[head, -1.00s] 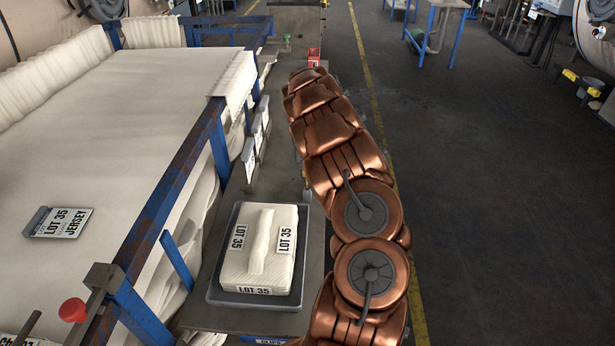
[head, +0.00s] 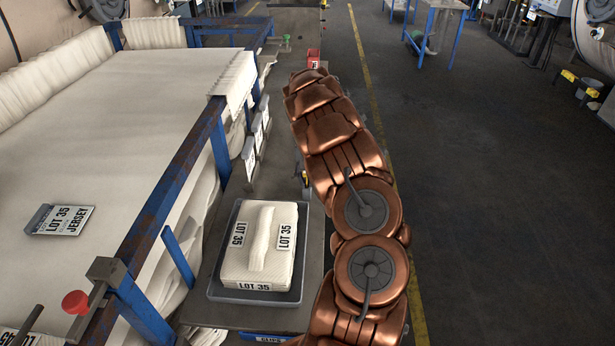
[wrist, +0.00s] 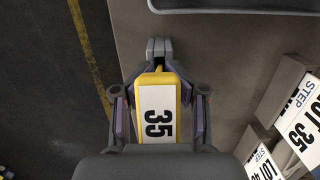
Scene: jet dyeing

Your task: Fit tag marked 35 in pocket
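The yellow tag (wrist: 158,118) shows a white face marked 35 in the wrist view, its number turned sideways. My gripper (wrist: 158,48) has its fingertips together at the tag's narrow end and appears shut on it. The tag hangs beside the bench edge area, over the grey bench top. Grey card holders stand on the bench; one bears a card reading STEP and LOT 35 (wrist: 302,122), to the right of my gripper, apart from it. Several such holders (head: 249,158) form a row in the head view. A pocket opening is not clearly visible. My arm hides most of my gripper in the head view.
A grey tray (head: 254,295) holds a white folded cloth bundle (head: 260,247) labelled LOT 35 on the bench. A blue-framed cart (head: 167,208) full of white fabric borders the left. A red box (head: 314,58) stands at the far bench end. Open floor lies right.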

